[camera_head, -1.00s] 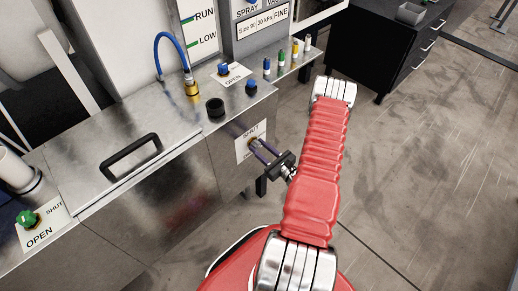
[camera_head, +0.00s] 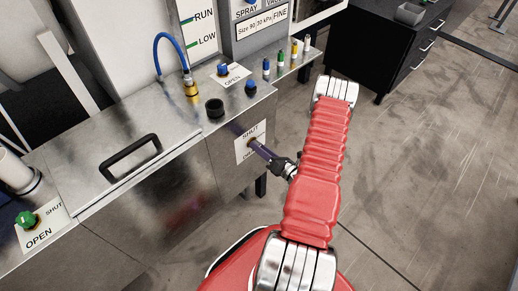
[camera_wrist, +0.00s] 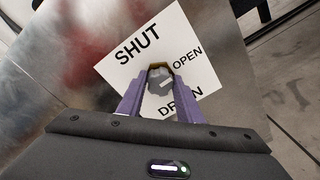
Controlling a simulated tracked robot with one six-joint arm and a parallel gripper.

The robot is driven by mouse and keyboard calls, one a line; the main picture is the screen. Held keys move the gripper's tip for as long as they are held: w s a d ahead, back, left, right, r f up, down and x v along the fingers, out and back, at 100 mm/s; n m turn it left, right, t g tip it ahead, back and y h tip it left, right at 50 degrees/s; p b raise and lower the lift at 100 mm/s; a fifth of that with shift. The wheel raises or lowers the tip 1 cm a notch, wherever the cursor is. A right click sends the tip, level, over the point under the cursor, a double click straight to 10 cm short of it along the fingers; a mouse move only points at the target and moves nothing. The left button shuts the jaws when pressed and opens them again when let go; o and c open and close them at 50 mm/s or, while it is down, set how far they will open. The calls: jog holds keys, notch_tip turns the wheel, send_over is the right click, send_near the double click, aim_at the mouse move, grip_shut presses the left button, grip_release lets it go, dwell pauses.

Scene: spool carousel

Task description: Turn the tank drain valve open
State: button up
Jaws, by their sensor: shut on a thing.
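The drain valve is a grey knob (camera_wrist: 159,76) with a pale mark and a brass-coloured part behind it. It sits on a white label plate (camera_wrist: 190,35) reading SHUT, OPEN and DRAIN, the last partly covered. The pale mark slants toward the word OPEN in the wrist view. My gripper (camera_wrist: 160,96) is shut on the knob, one purple finger on each side. In the head view, my gripper (camera_head: 257,147) reaches the label plate (camera_head: 242,154) on the steel tank's end face, and the fingers hide most of the knob.
The steel tank (camera_head: 160,205) has a black lid handle (camera_head: 130,157) on top. A green knob (camera_head: 27,219) with its own OPEN/SHUT label is at the left. A blue knob (camera_head: 223,69) and a blue hose (camera_head: 162,40) are on top.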

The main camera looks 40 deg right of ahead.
jog(key=shift+f+m, duration=0.2)
jog(key=shift+m, duration=0.1)
jog(key=o, duration=1)
jog(key=shift+r, duration=0.1)
jog(key=shift+o, duration=0.2)
jog(key=shift+s, duration=0.1)
jog(key=s, duration=1.3)
jog(key=shift+s+d+r, duration=0.25)
jog(key=shift+s, duration=0.05)
